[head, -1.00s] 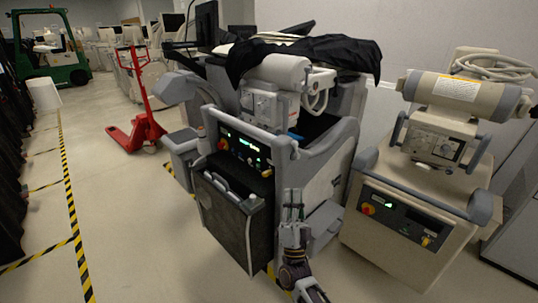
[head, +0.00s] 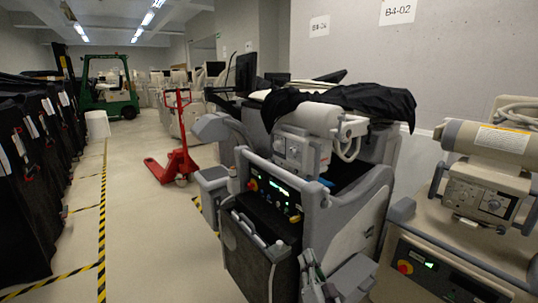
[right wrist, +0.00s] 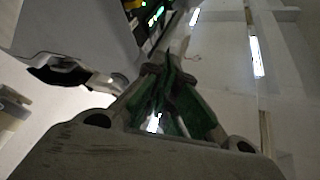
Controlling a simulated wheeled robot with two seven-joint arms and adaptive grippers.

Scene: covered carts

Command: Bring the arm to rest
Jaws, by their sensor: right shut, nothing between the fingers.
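My right gripper (head: 309,262) is at the bottom of the head view, in front of the lower right side of the grey covered cart (head: 348,222). Its fingers are shut together with nothing between them. They also show closed in the right wrist view (right wrist: 168,75), with green inner faces. A grey machine part with lit indicators (right wrist: 95,35) is beyond the fingers at the upper left there. I cannot tell whether the gripper touches the cart. My left gripper is not in view.
A black cloth (head: 345,101) lies over the cart's top. A beige machine (head: 440,255) stands close on the right. A red pallet jack (head: 178,160) and a green forklift (head: 110,95) stand behind. Dark covered carts (head: 25,180) line the left. The taped floor between (head: 140,225) is open.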

